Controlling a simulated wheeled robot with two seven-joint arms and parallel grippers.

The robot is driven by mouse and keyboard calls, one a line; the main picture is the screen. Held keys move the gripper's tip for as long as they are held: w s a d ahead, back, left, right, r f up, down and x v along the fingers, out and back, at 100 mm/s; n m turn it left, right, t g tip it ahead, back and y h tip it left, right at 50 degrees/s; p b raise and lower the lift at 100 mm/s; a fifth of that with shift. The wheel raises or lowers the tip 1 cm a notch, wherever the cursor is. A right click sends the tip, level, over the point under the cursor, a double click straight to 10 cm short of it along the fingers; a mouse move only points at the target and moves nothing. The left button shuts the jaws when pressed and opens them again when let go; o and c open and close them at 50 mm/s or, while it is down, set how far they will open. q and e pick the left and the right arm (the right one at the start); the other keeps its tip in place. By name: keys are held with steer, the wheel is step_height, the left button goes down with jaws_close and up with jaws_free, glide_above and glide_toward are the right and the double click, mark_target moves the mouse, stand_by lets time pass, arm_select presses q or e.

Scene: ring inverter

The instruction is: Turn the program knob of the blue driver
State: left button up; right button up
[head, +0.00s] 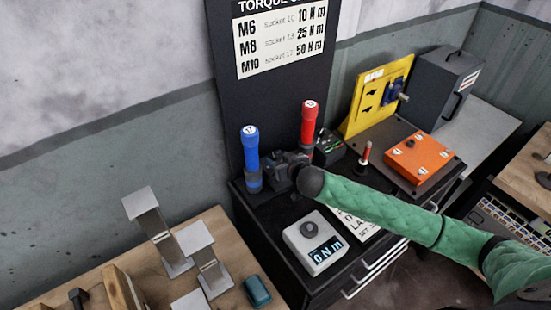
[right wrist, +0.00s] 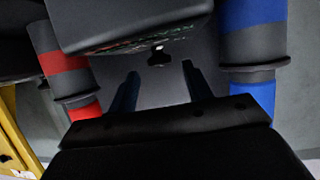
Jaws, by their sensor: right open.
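The blue driver (head: 250,146) stands upright on the black cabinet top, with a white numbered cap on its upper end and a dark collar lower down. It also shows at the right of the right wrist view (right wrist: 252,45). My right gripper (head: 284,172) is just right of the blue driver, between it and the red driver (head: 309,122). In the right wrist view the two fingers (right wrist: 159,88) are apart, with nothing between them. The blue driver is beside the fingers, not between them. I cannot make out the program knob. My left gripper is not in view.
A white tester (head: 315,242) with a grey dial reads 0 Nm in front. A dark box with coloured lettering (right wrist: 135,22) hangs close ahead of the fingers in the wrist view. An orange box (head: 420,158) and yellow panel (head: 375,95) stand right. A torque chart board (head: 285,85) is behind.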

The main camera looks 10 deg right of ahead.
mark_target(273, 157)
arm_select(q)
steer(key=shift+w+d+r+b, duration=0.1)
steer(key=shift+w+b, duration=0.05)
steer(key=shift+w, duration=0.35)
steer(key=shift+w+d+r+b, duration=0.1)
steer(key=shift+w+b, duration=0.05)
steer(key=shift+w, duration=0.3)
arm_select(e)
steer(key=shift+x, duration=1.1)
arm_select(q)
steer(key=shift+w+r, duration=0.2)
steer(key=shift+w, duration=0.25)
arm_select(e)
steer(key=shift+w+a, duration=0.1)
steer(key=shift+w, duration=0.1)
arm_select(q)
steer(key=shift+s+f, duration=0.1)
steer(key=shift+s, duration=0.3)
arm_select(e)
steer(key=shift+f, duration=0.1)
steer(key=c, duration=0.9)
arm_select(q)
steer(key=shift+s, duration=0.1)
